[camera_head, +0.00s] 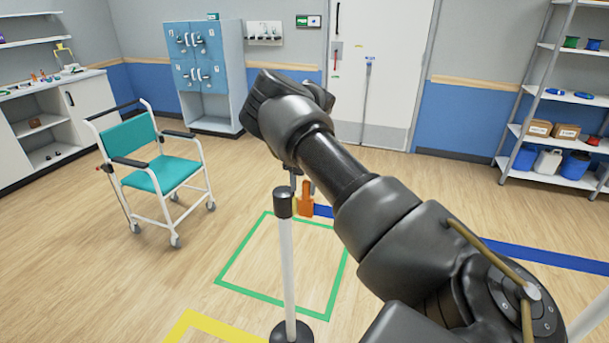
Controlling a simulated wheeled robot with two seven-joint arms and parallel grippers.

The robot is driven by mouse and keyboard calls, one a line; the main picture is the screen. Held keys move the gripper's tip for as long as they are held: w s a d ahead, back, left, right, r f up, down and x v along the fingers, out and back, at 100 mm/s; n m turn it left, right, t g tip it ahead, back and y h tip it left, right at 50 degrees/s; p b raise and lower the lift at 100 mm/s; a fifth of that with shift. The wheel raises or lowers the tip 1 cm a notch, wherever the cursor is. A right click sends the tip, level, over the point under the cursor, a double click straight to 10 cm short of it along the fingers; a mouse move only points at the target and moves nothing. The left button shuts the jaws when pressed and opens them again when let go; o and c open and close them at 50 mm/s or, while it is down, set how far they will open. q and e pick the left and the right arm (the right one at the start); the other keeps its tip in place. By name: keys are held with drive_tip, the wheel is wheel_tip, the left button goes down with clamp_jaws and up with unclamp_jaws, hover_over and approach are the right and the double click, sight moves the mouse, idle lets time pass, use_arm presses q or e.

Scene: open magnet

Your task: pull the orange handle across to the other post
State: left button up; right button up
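The orange handle (306,201) is in the middle of the head view, just right of the black top of a white post (287,262). I cannot tell whether it touches the post. A blue belt (545,256) runs from the handle to the right, stretched straight and partly behind my arm. My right gripper (298,181) is at the top of the handle. Its fingers are mostly hidden by my own wrist, so its grip is unclear. A white piece at the lower right corner may be another post (590,320). My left gripper is out of view.
A green floor square (248,290) lies around the post's far side, with yellow tape (205,325) nearer. A teal wheeled chair (160,172) stands at left. A blue cabinet (205,70), door (395,75) and shelves (555,110) line the back. Open floor lies between.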

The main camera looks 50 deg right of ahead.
drive_tip(key=shift+s, duration=0.1)
drive_tip(key=shift+d+r, duration=0.1)
drive_tip(key=shift+r, duration=0.4)
wheel_tip(320, 180, up, 10)
drive_tip(key=shift+f+b, duration=0.1)
drive_tip(key=shift+b, duration=0.65)
